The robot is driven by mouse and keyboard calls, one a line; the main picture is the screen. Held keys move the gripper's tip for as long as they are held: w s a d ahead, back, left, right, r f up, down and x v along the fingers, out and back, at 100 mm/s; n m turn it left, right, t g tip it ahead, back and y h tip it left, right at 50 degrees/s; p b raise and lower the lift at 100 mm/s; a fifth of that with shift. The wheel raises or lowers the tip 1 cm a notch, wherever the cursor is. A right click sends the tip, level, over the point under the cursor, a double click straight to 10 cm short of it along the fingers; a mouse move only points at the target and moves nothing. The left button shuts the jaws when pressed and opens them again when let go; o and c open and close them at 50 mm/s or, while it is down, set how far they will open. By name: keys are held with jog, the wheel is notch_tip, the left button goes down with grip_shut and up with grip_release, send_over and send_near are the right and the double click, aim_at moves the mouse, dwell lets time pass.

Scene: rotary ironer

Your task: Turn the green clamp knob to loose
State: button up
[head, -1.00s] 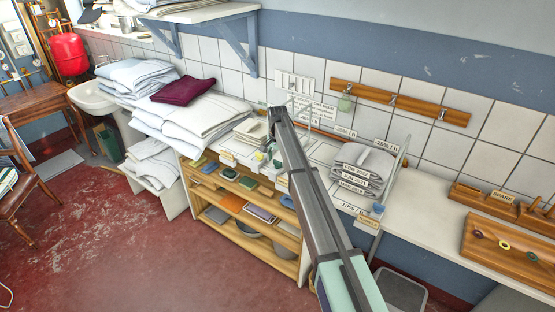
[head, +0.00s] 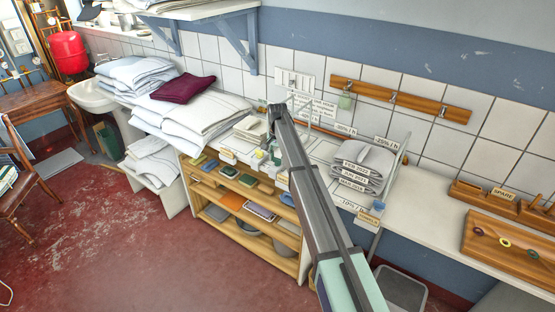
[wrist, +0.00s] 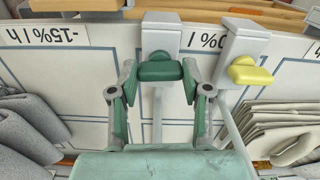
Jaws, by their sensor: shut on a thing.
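The green clamp knob (wrist: 160,70) is a rounded bar on a grey clamp block (wrist: 161,34), seen in the upper middle of the wrist view. My gripper (wrist: 160,78) has one green-padded finger at each end of the knob and is shut on it. The knob's bar lies about crosswise in the wrist view, in line from finger to finger. In the head view my arm hides most of this spot, and the knob's setting cannot be read there.
A yellow knob (wrist: 250,73) on a similar block stands close to the right in the wrist view. Folded grey cloths (wrist: 28,130) lie to the left. In the head view a grey cloth stack (head: 362,166) sits right of my arm, and open shelves (head: 240,205) stand below.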

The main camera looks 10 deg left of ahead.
jog(key=n+b, duration=0.2)
jog(key=n, duration=0.2)
jog(key=shift+f, duration=0.2)
jog(key=n+b, duration=0.2)
jog(key=n, duration=0.2)
jog(key=shift+n+b, duration=0.3)
jog(key=n+b, duration=0.1)
jog(key=n, duration=0.3)
jog(key=shift+n, duration=0.3)
jog(key=shift+r+n+b, duration=0.1)
jog(key=shift+n+b, duration=0.55)
jog(key=shift+n, duration=1.25)
jog(key=o, duration=1.2)
jog(key=shift+c, duration=0.2)
jog(key=shift+r, duration=0.15)
